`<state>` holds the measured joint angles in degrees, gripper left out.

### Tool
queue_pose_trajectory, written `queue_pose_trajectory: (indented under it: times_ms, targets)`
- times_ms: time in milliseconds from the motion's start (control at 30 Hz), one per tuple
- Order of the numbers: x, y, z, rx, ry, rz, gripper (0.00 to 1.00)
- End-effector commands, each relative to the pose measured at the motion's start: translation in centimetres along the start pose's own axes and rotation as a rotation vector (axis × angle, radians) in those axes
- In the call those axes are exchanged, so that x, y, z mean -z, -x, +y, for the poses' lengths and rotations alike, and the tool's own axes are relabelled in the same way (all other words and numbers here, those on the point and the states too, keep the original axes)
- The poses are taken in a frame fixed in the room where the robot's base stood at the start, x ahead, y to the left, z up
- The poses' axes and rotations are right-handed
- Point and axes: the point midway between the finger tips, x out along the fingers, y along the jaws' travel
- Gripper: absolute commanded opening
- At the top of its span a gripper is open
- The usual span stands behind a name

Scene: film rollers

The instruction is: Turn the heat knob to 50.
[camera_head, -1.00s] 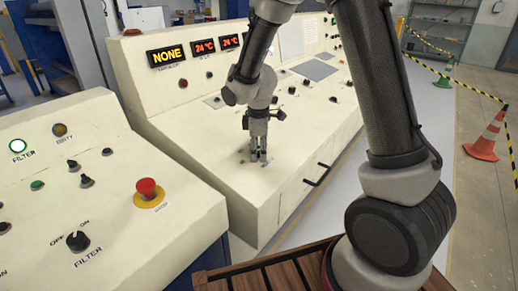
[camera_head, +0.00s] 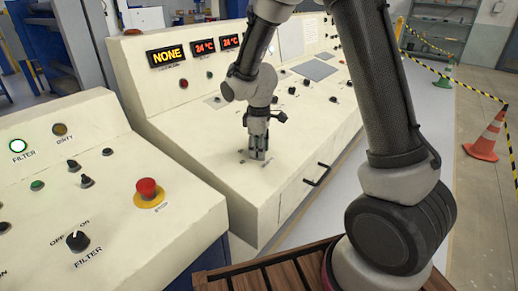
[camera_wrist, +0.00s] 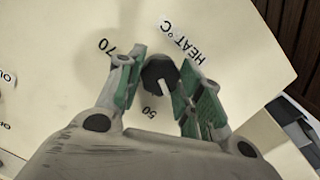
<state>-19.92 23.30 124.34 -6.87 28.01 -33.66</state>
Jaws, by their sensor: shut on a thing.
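The heat knob (camera_wrist: 160,74) is a dark round knob with a white pointer line. It stands between the green-padded fingers of my gripper (camera_wrist: 164,78) in the wrist view. My gripper is shut on it, with a finger on either side. The white pointer aims down and slightly right in that view, a little to the right of the printed 50 label (camera_wrist: 149,113). A 70 label (camera_wrist: 106,46) and the HEAT °C label (camera_wrist: 181,40) are also readable. In the head view my gripper (camera_head: 258,155) points down at the cream console (camera_head: 195,135), and its fingers hide the knob.
Displays read NONE (camera_head: 167,56) and 24 °C (camera_head: 204,47). A nearer console carries a red stop button (camera_head: 147,188) and a filter knob (camera_head: 76,241). A black handle (camera_head: 317,175) sticks out of the front. A traffic cone (camera_head: 487,140) stands at right.

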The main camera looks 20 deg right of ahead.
Motion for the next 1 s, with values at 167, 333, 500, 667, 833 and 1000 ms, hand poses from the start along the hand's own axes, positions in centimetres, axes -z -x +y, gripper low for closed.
queue_pose_trajectory:
  times_ms: [167,333,500,667,833,1000]
  targets:
    - [-0.09,-0.02,0.10,0.030,-0.155,-0.001,0.12]
    - [-0.11,-0.03,0.09,0.058,-0.303,-0.002,0.12]
    - [-0.14,-0.03,0.16,0.082,-0.434,-0.002,0.12]
    - [-0.16,-0.06,0.13,0.101,-0.529,-0.003,0.12]
    - [-0.15,-0.06,0.14,0.114,-0.598,-0.002,0.12]
    - [-0.17,-0.07,0.14,0.121,-0.634,-0.003,0.12]
